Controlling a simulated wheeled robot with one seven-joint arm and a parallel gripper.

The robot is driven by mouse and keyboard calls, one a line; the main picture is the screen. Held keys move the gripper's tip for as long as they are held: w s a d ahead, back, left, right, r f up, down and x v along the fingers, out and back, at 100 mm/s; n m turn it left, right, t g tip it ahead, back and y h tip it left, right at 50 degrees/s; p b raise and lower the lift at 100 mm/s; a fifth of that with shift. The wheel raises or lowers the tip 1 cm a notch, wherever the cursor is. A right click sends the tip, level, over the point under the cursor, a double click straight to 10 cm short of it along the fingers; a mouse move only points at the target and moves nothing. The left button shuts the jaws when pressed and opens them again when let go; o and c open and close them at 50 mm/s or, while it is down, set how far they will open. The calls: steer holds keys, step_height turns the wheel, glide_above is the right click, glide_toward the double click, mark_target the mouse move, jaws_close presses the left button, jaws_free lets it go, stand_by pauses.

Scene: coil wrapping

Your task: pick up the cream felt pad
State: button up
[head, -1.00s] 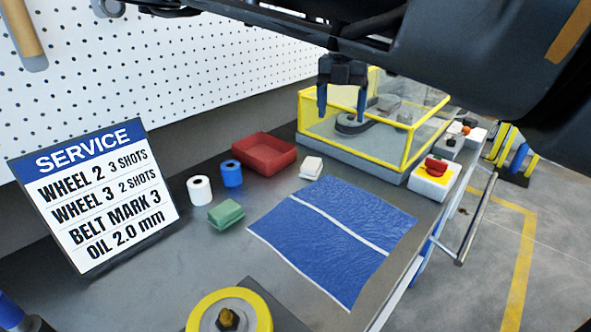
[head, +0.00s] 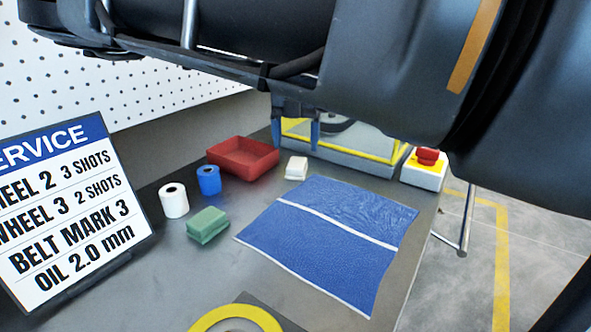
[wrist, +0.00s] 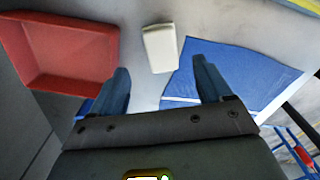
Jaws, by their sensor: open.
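The cream felt pad (head: 296,168) is a small pale block on the grey bench, between the red tray and the blue cloth. In the wrist view the pad (wrist: 160,48) lies beyond my fingertips, roughly midway between them and apart from both. My gripper (head: 296,136) is open and empty, with its two blue fingers pointing down above the far part of the bench. The wrist view also shows the gripper (wrist: 163,75) with its fingers spread wide.
A red tray (head: 243,168) stands left of the pad, and a blue cloth (head: 335,250) lies to its right. A blue roll (head: 208,180), a white roll (head: 173,201) and a green block (head: 207,225) stand nearer. A yellow-framed enclosure (head: 345,155) is behind.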

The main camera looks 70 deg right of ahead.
mark_target(297, 162)
step_height(297, 162, down, 5)
steer(key=shift+s+d+f+p, duration=0.1)
steer(key=shift+s+p, duration=0.05)
steer(key=shift+p, duration=0.15)
steer(key=shift+c, duration=0.2)
steer(key=c, duration=1.2)
step_height(297, 162, up, 10)
steer(key=shift+r+b, duration=0.1)
steer(key=shift+b, duration=0.2)
